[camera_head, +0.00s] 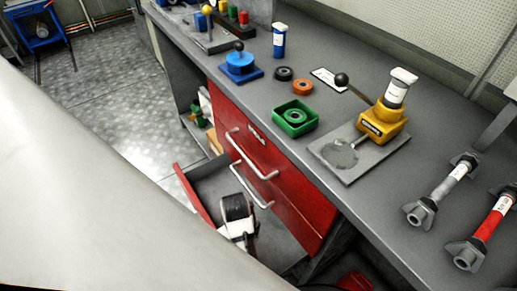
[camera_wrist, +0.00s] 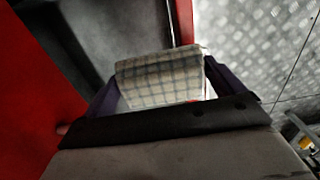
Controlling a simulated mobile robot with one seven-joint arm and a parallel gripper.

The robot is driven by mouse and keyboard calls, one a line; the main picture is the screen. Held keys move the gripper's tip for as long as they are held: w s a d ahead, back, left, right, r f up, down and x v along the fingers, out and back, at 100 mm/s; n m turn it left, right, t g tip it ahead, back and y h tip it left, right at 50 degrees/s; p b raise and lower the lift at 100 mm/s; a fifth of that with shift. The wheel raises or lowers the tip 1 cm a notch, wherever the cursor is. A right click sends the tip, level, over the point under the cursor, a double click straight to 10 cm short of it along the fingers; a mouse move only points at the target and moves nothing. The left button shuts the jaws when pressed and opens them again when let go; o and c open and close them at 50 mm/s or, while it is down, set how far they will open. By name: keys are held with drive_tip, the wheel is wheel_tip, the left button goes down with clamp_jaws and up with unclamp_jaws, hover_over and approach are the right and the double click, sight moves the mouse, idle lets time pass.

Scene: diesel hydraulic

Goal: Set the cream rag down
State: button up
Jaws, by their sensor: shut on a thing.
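The cream rag (camera_wrist: 160,80), with a grey check pattern, shows in the wrist view as a folded or rolled bundle. My gripper (camera_wrist: 158,88) is shut on it, with one dark finger at each side of the cloth. In the head view my gripper (camera_head: 238,210) appears low over the open red drawer (camera_head: 190,196); I cannot make out the rag there. In the wrist view the grey drawer interior (camera_wrist: 110,30) lies behind and left of the rag, with the red drawer front edge (camera_wrist: 183,20) just beyond it. I cannot tell whether the rag touches the drawer.
The grey workbench (camera_head: 345,80) above holds a green tray (camera_head: 295,117), a yellow hand pump (camera_head: 382,123), a blue valve (camera_head: 240,62), rings and two cylinders at right. The closed red drawer (camera_head: 250,145) is above the open one.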

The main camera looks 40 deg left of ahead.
drive_tip(key=w+d, duration=0.2)
drive_tip(key=w, duration=0.5)
drive_tip(key=f, duration=1.3)
drive_tip(key=shift+s+d+f, duration=0.1)
drive_tip(key=shift+s+f, duration=0.05)
drive_tip(key=shift+s, duration=0.1)
drive_tip(key=shift+f+p, duration=0.5)
drive_tip(key=shift+f, duration=1.65)
drive_tip(key=shift+f, duration=0.2)
drive_tip(key=o, duration=0.6)
drive_tip(key=shift+f+b, duration=0.1)
drive_tip(key=shift+b, duration=0.25)
wheel_tip(320, 180, up, 14)
